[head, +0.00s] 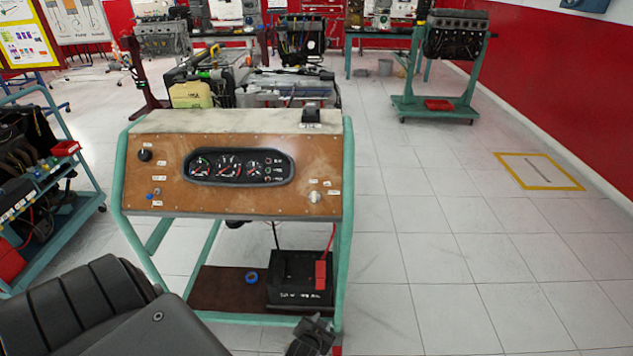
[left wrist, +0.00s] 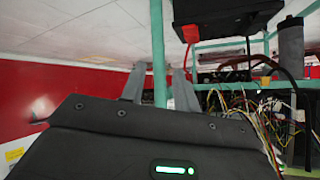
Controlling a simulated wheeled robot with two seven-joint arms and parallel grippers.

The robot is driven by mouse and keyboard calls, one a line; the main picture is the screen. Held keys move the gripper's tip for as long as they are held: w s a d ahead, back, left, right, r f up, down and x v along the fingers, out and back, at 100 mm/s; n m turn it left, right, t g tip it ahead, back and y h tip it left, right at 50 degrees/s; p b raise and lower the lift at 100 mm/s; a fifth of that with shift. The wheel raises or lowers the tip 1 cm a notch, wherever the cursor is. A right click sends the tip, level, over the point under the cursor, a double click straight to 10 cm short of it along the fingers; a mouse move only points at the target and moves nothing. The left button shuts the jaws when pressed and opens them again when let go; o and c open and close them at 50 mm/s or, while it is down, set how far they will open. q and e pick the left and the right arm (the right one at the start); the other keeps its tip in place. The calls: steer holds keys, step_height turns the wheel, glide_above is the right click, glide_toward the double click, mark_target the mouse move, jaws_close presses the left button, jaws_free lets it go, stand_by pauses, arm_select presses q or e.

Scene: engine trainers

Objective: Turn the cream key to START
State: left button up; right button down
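The cream key (head: 315,197) is small and sits at the right side of the brown instrument panel (head: 230,204), among small white labels. Its exact turn angle is too small to read. My left gripper (head: 312,336) is low at the bottom of the head view, below and in front of the battery, well below the key and apart from it. The key cannot be made out there. My right gripper is not in view.
The panel stands on a teal frame (head: 347,180) with a gauge cluster (head: 238,165), a knob (head: 145,155) and toggles. A black battery (head: 297,280) with a red terminal cover sits on its lower shelf. A cart (head: 50,180) stands left.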

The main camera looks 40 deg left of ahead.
arm_select(q)
steer(key=w+a+r+n+t+y+p, duration=0.15)
steer(key=w+r, duration=0.25)
steer(key=r, duration=0.6)
steer(key=w+a+r+n+t+y, duration=0.1)
steer(key=w+a+r+t+y, duration=0.15)
steer(key=r, duration=0.65)
steer(key=n+y+p, duration=0.2)
steer(key=n+y, duration=0.1)
steer(key=n, duration=0.2)
glide_toward(314, 194)
steer(key=x, duration=0.2)
steer(key=shift+m, duration=0.25)
steer(key=p+x, duration=0.1)
steer(key=x, duration=0.9)
steer(key=shift+w+a+r, duration=0.1)
steer(key=shift+w+a, duration=0.05)
steer(key=shift+w, duration=0.05)
steer(key=shift+c, duration=0.8)
jaws_close()
